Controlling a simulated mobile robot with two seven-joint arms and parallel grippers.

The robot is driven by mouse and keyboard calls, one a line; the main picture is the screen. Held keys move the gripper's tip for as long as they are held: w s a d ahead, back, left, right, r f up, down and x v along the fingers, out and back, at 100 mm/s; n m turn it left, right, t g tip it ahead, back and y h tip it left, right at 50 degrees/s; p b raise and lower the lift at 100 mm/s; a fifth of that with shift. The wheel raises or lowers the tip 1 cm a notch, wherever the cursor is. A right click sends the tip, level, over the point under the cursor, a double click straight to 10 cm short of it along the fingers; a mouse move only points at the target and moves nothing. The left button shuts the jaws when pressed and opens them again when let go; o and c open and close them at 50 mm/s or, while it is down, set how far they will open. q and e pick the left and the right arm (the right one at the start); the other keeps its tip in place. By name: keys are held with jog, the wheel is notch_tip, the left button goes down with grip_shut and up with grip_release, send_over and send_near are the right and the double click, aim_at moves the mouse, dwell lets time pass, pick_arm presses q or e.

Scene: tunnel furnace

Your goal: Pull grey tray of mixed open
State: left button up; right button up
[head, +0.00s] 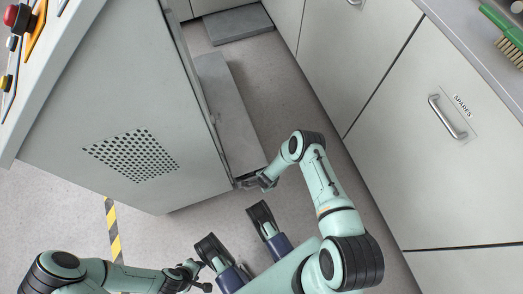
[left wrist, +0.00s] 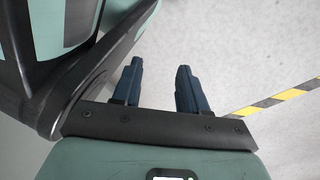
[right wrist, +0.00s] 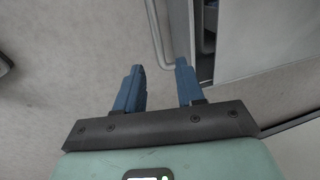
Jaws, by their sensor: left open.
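A long grey slab-like piece (head: 232,115), possibly the grey tray, sticks out low beside the cabinet (head: 60,145); I cannot read a label or see contents. My right gripper (head: 252,183) is at its near end, by the cabinet's lower corner. In the right wrist view the blue fingers (right wrist: 159,78) are apart, with a grey bar handle (right wrist: 155,30) running just ahead of and between the tips. I cannot tell whether they touch it. My left gripper (head: 197,278) is open and empty, low at the left; its fingers (left wrist: 158,72) show over bare floor.
Pale drawer fronts line the right side, one marked SPARES with a metal handle (head: 448,117). A green brush (head: 505,30) lies on the counter above. Another grey slab (head: 237,25) lies at the back. Yellow-black tape (head: 113,230) marks the floor.

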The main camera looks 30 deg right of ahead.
pick_arm(q)
jog(key=shift+g, duration=0.7)
jog(key=shift+s+a+f+b, duration=0.1)
jog(key=shift+s+f+b, duration=0.2)
jog(key=shift+s, duration=0.4)
jog(key=shift+s+a+f+b, duration=0.1)
jog(key=shift+s+f+b, duration=0.2)
jog(key=shift+s, duration=0.35)
jog(key=shift+s+a+f+b, duration=0.1)
jog(key=shift+s+f+b, duration=0.1)
jog(key=shift+s+f, duration=0.35)
pick_arm(e)
jog(key=shift+w+d+f, duration=0.1)
jog(key=shift+w+f, duration=0.15)
jog(key=shift+f, duration=0.75)
jog(key=shift+w+f, duration=0.2)
jog(key=shift+f, duration=0.8)
pick_arm(q)
jog(key=shift+s+r, duration=0.1)
jog(key=shift+r, duration=0.05)
pick_arm(e)
jog(key=shift+c, duration=0.3)
grip_shut()
pick_arm(q)
jog(key=shift+d, duration=0.1)
pick_arm(e)
jog(key=shift+s, duration=0.15)
